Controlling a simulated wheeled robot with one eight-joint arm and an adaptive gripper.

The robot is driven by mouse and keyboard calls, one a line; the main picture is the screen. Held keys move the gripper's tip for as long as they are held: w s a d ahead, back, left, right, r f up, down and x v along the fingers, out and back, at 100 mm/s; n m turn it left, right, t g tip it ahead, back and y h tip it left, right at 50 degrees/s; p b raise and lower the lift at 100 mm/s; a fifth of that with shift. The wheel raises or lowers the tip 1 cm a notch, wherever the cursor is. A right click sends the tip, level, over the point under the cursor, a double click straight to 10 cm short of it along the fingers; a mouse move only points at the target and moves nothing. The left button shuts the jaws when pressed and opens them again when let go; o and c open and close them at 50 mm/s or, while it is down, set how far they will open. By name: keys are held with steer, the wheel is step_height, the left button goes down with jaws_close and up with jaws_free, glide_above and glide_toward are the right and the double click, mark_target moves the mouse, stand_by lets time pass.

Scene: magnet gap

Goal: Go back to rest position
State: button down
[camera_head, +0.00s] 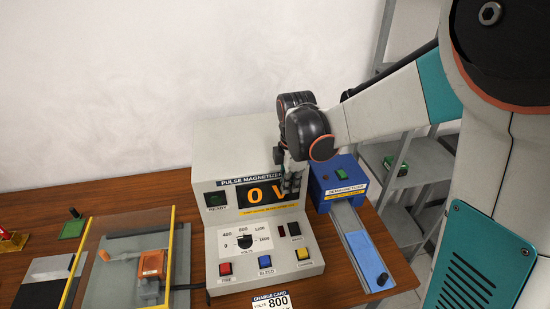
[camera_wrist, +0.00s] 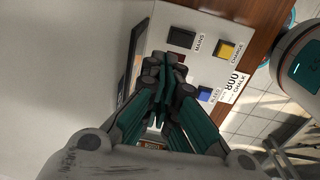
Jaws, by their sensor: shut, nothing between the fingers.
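My gripper (camera_head: 291,180) hangs in front of the display of the pulse magnetizer (camera_head: 237,150), a pale grey box with a sloped front panel. The gripper is shut and empty, and it covers the right part of the display, which reads 0 V in orange. In the wrist view my gripper (camera_wrist: 172,65) has its fingers together above the panel. The panel carries a red button (camera_head: 225,268), a blue button (camera_head: 264,262), a yellow button (camera_head: 303,254) and a dial (camera_head: 245,241).
A blue demagnetizer (camera_head: 335,178) with a sloping track stands right of the magnetizer. A clear-lidded fixture (camera_head: 118,250) with yellow edges lies at left. A charge card (camera_head: 272,300) reading 800 lies in front. Grey shelves (camera_head: 405,170) stand behind at right.

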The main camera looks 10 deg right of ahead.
steer(key=s+d+r+m+t+b, duration=0.1)
steer(key=s+r+m+t, duration=0.2)
steer(key=s+m, duration=0.6)
steer(key=s+d+r+m+t+b, duration=0.1)
steer(key=s+d+r+m+t, duration=0.1)
steer(key=s+r+m, duration=0.4)
steer(key=shift+s+r+m+t, duration=0.2)
steer(key=shift+s+m+t, duration=0.5)
steer(key=shift+s+m, duration=0.85)
steer(key=shift+a, duration=0.15)
